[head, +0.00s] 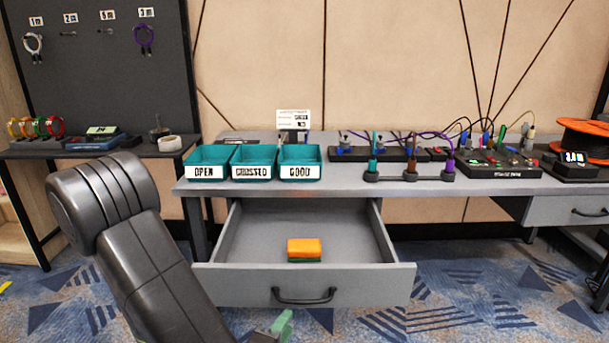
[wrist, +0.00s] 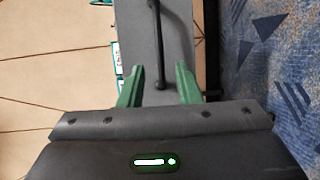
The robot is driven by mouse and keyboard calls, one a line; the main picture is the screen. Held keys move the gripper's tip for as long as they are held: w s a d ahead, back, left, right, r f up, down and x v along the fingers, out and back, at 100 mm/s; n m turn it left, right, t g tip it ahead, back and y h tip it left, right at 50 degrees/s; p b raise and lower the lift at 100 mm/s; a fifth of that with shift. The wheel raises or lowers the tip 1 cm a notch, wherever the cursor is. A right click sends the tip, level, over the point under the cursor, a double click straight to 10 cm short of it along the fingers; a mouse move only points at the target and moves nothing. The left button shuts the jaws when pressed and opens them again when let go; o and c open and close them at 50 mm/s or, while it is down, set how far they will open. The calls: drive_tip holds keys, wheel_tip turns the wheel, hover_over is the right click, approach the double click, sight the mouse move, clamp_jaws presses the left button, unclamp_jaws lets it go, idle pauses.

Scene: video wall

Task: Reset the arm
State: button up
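My gripper (wrist: 161,70) shows in the wrist view with its two green fingers spread apart and nothing held between them. The grey drawer front (wrist: 177,30) with its dark handle (wrist: 156,45) lies beyond the fingers, and one handle end appears in the gap between them. In the head view, a green part of my gripper (head: 283,322) shows at the bottom edge, just below and left of the drawer handle (head: 304,300). The rest of the gripper is cut off there. My dark arm bends across the lower left of the head view.
The drawer (head: 235,284) stands open under the desk (head: 345,186), with an orange and green sponge (head: 304,248) inside. Teal bins (head: 253,163) labelled OPEN, CROSSED and GOOD stand on the desk, left of cables and devices (head: 495,163). Blue carpet (head: 450,285) is clear at right.

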sight(298, 303)
drive_tip(key=shift+f+p+v, duration=0.3)
drive_tip(key=shift+p+v, duration=0.2)
drive_tip(key=shift+v, duration=1.9)
drive_tip(key=shift+r+b+x, duration=0.15)
drive_tip(key=shift+b+x, duration=0.25)
drive_tip(key=shift+x, duration=2)
drive_tip(key=shift+r+b+x, duration=0.15)
drive_tip(key=shift+b+x, duration=0.2)
drive_tip(key=shift+x, duration=2.05)
drive_tip(key=shift+r+b+x, duration=0.15)
drive_tip(key=shift+b+x, duration=0.25)
drive_tip(key=shift+x, duration=1.95)
drive_tip(key=shift+w+a, duration=0.1)
drive_tip(key=shift+f, duration=0.1)
